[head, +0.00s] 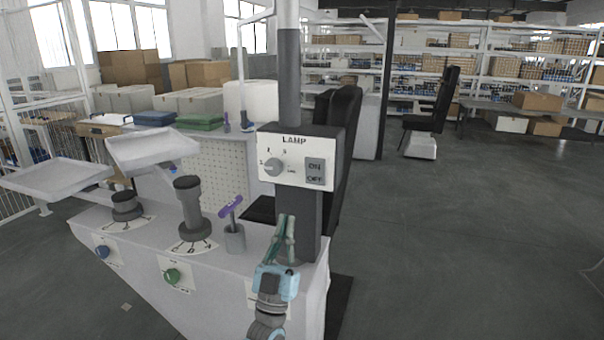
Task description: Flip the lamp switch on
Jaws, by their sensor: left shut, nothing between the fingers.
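The lamp box (300,157) is a dark box with a white front plate marked LAMP, fixed on a dark post at the middle of the head view. Its ON/OFF rocker switch (315,171) is a grey plate on the right side of that front, with ON above and OFF below. I cannot tell which half is pressed in. A round grey dial (274,167) is on the left of the plate. My left gripper (286,218) points up below the box, in front of the post. Its teal fingers are shut and empty, apart from the switch in the picture. My right gripper is not in view.
A white console (200,290) bears a thick grey knob post (190,205), a low black knob (125,204), a purple-topped lever (232,208) and blue and green front buttons. White trays (155,147) are at the left. Open floor lies to the right.

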